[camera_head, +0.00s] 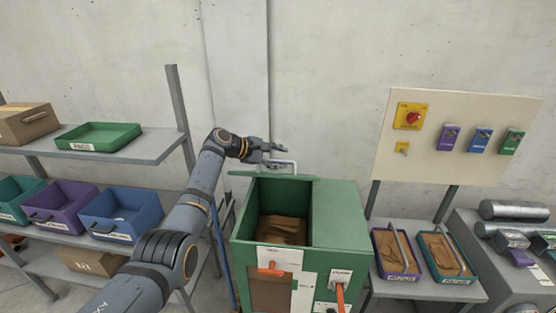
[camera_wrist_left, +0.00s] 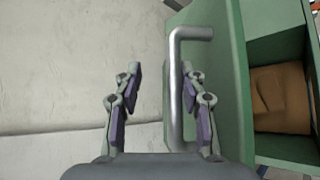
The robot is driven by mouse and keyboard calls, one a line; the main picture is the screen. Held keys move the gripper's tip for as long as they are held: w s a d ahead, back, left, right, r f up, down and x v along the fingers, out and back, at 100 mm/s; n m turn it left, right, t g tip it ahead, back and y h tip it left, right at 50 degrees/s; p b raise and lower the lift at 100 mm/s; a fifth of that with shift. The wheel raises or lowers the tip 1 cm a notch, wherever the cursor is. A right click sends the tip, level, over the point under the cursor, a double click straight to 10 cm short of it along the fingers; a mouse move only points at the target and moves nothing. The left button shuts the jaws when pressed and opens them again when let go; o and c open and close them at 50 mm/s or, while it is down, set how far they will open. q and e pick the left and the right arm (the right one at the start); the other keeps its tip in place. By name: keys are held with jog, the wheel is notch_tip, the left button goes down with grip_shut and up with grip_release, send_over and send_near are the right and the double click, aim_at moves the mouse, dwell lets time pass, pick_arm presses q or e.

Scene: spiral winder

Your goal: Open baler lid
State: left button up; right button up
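The green baler (camera_head: 342,215) stands at centre with its top open, and brown material (camera_head: 283,229) shows inside. Its lid (camera_head: 275,175) is raised at the back edge, seen nearly edge-on in the head view. A silver bar handle (camera_head: 292,162) is on the lid. In the left wrist view, the lid (camera_wrist_left: 222,45) and the handle (camera_wrist_left: 176,90) show close up. My left gripper (camera_head: 278,152) is open at the handle. The bar lies between the fingers (camera_wrist_left: 158,95), close to the right one; contact cannot be told. My right gripper is out of view.
A shelf (camera_head: 165,146) with a green tray (camera_head: 98,135) and several bins stands left. A control board (camera_head: 460,170) is at right, above a table with two trays (camera_head: 396,254). A concrete wall (camera_head: 330,60) is behind the baler.

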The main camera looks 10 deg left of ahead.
pick_arm(q)
jog(key=shift+s+a+r+p, duration=0.2)
jog(key=shift+a+r+p, duration=0.3)
jog(key=shift+p, duration=0.5)
jog(key=p+v, duration=0.3)
jog(key=p, duration=0.1)
jog(key=shift+s+a+r, duration=0.2)
jog(key=shift+r, duration=0.1)
jog(key=shift+s+a, duration=0.15)
jog(key=shift+a, duration=0.1)
jog(key=shift+v, duration=0.75)
jog(key=shift+s+a, duration=0.15)
jog(key=shift+a, duration=0.1)
jog(key=shift+v, duration=2.2)
jog(key=shift+r, duration=0.1)
jog(key=shift+d, duration=0.15)
